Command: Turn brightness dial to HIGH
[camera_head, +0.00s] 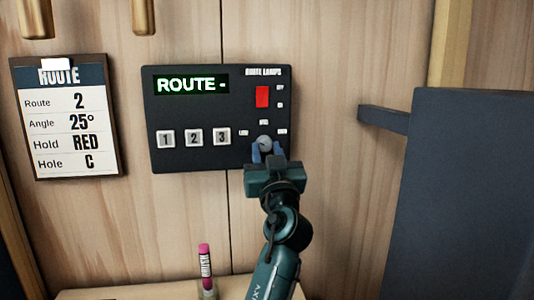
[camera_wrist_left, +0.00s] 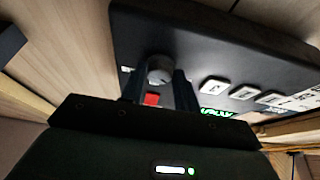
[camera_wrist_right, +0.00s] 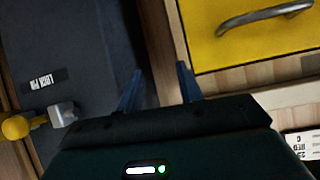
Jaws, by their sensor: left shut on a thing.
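The brightness dial (camera_head: 264,142) is a round grey knob at the lower right of the black lamp panel (camera_head: 190,108). Small white labels sit around it, too small to read. My left gripper (camera_head: 266,153) is shut on the dial, with a blue finger on each side. The dial (camera_wrist_left: 160,70) also shows between the fingers in the left wrist view. The fingers hide part of the dial, and I cannot tell its setting. My right gripper (camera_wrist_right: 158,85) shows in the right wrist view with its fingers apart and nothing between them.
The panel has a red switch (camera_head: 262,97), a green "ROUTE -" display (camera_head: 190,84) and buttons 1, 2 and 3. A route card (camera_head: 66,117) hangs left. A pink-capped tube (camera_head: 205,262) stands below. A dark board (camera_head: 455,190) fills the right. A yellow drawer (camera_wrist_right: 245,40) shows in the right wrist view.

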